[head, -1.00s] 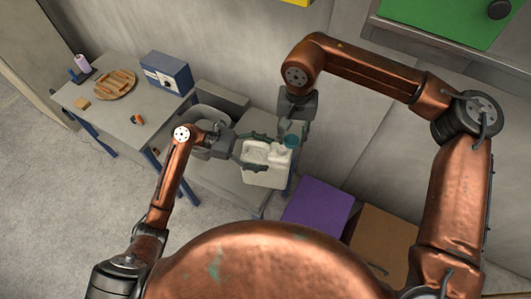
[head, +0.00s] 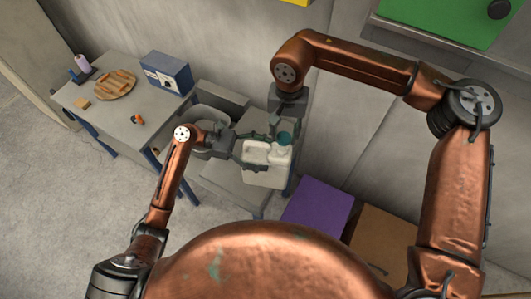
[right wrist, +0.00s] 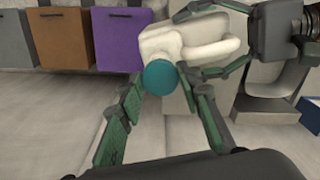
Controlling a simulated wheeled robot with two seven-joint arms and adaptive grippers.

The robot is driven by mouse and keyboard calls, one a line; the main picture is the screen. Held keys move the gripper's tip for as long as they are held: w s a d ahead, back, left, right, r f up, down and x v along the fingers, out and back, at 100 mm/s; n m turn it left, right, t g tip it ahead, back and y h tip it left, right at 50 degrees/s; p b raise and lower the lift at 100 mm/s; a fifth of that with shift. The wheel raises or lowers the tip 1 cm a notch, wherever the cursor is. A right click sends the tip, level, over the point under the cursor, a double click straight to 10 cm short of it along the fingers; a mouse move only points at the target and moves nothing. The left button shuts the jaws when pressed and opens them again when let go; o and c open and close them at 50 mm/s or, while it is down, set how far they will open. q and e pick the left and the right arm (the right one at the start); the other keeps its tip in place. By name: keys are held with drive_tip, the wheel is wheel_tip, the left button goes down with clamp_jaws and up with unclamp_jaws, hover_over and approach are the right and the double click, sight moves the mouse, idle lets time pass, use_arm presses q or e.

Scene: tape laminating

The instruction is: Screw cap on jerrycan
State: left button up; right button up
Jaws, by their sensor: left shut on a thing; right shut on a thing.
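The white jerrycan (head: 265,178) stands on a grey surface near the middle of the head view; it also shows in the right wrist view (right wrist: 172,42). My left gripper (head: 258,150) is shut on the jerrycan at its handle side, one finger on each side of it. The teal cap (head: 285,138) is at the jerrycan's right end, over its neck area. My right gripper (right wrist: 160,80) comes from above and is shut on the cap, which sits between its fingertips in the right wrist view (right wrist: 160,77). The cap hides the neck, so I cannot tell how it is seated.
A purple box (head: 317,207) and a brown box (head: 382,238) stand right of the jerrycan. A table (head: 105,121) at the left bears a wooden plate (head: 116,84) and a blue box (head: 166,73). A wall rises close behind the jerrycan.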

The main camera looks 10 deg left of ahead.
sight(278, 157)
drive_tip(key=shift+f, duration=0.85)
drive_tip(key=shift+s+f, duration=0.1)
drive_tip(key=shift+f, duration=0.8)
drive_tip(key=shift+f, duration=0.5)
